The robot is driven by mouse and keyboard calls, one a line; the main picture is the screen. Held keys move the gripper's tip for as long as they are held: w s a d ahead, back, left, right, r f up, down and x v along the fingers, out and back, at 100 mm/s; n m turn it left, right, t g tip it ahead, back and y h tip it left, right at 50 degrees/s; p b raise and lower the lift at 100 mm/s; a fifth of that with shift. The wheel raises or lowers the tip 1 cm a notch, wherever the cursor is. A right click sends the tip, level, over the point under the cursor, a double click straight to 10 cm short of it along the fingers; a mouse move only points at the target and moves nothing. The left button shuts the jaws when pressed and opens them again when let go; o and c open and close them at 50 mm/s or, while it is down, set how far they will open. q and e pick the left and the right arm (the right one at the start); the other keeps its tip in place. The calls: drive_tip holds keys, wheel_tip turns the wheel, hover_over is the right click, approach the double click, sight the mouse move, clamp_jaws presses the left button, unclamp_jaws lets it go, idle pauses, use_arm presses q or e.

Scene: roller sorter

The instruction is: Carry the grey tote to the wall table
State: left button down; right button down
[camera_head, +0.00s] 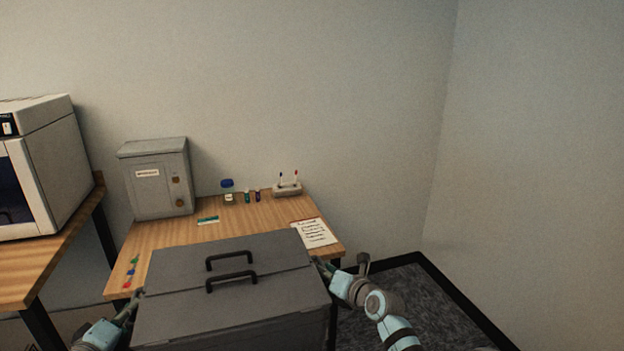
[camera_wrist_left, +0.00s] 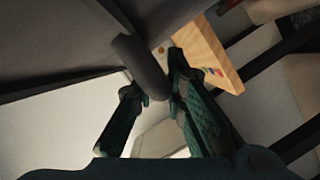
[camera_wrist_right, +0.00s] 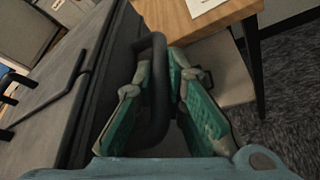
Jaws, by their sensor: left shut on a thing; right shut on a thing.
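The grey tote (camera_head: 230,315) is a lidded box with two black handles on its top. It is held in front of me, before the wooden wall table (camera_head: 180,234), and hides the table's near edge in the head view. My left gripper (camera_head: 135,300) is at the tote's left side, and in the left wrist view (camera_wrist_left: 155,95) its fingers are shut around a dark side handle (camera_wrist_left: 137,62). My right gripper (camera_head: 325,268) is at the right side, and in the right wrist view (camera_wrist_right: 157,85) its fingers are around the other side handle (camera_wrist_right: 158,120).
A grey metal box (camera_head: 160,185) stands at the table's back left. A blue-capped jar (camera_head: 228,190), small vials, a pen holder (camera_head: 287,190), a paper sheet (camera_head: 314,233) and coloured pins (camera_head: 130,272) are on it. A white machine (camera_head: 45,165) stands on another table at left.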

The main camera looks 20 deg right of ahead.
wheel_tip(320, 180, up, 16)
drive_tip(key=p, duration=1.3)
drive_tip(key=shift+f+p, duration=0.15)
drive_tip(key=shift+p, duration=0.25)
drive_tip(key=shift+f, duration=0.1)
drive_tip(key=shift+w+d, duration=0.1)
drive_tip(key=shift+d, duration=0.05)
